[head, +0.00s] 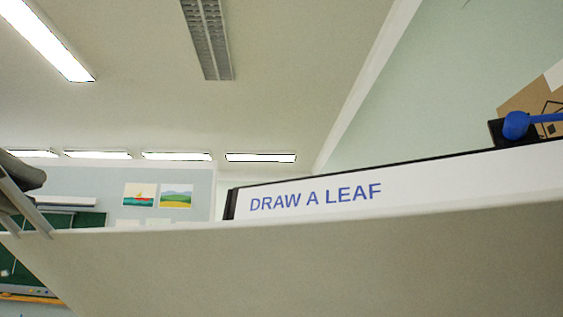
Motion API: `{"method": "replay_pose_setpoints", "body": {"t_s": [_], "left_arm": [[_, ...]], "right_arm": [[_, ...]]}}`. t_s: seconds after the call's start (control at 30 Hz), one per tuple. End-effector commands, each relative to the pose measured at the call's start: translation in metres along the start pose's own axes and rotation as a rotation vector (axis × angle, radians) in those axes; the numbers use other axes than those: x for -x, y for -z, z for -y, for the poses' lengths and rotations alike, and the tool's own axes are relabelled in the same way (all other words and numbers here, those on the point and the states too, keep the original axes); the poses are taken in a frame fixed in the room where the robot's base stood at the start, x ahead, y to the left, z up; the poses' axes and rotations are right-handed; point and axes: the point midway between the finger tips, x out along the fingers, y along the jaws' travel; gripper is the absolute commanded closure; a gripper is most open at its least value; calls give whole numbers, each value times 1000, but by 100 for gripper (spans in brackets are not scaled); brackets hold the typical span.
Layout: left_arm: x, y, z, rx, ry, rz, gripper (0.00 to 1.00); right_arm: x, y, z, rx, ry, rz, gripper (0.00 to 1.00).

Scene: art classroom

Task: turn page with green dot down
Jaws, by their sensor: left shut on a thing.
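A large pale sheet (300,262) fills the bottom of the head view, its upper edge running slightly tilted across the picture. It looks like a page, seen from close by. My left gripper (40,228) is at the left edge, partly cut off, shut on the sheet's upper left edge. Behind the sheet is a white page (420,184) with "DRAW A LEAF" in blue letters, its lower part hidden. No green dot shows. My right gripper is out of view.
A dark-edged board holds the white page. A blue knob (516,125) on a black clamp sits at its upper right. A green chalkboard (90,219) and two small pictures (157,195) are on the far wall. Ceiling lights show above.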

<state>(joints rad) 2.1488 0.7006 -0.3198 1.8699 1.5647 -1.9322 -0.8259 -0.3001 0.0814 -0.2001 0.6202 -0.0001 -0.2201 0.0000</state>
Motion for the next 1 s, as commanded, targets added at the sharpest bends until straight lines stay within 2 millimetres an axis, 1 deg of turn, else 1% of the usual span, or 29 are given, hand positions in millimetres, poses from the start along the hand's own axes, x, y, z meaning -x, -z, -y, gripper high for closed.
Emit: {"method": "replay_pose_setpoints", "body": {"t_s": [0.13, 1.0], "left_arm": [[2, 0, -5, 1, 4, -1, 100], [35, 0, -78, 1, 2, -1, 100]], "right_arm": [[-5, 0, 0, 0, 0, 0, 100], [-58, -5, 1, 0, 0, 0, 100]]}}
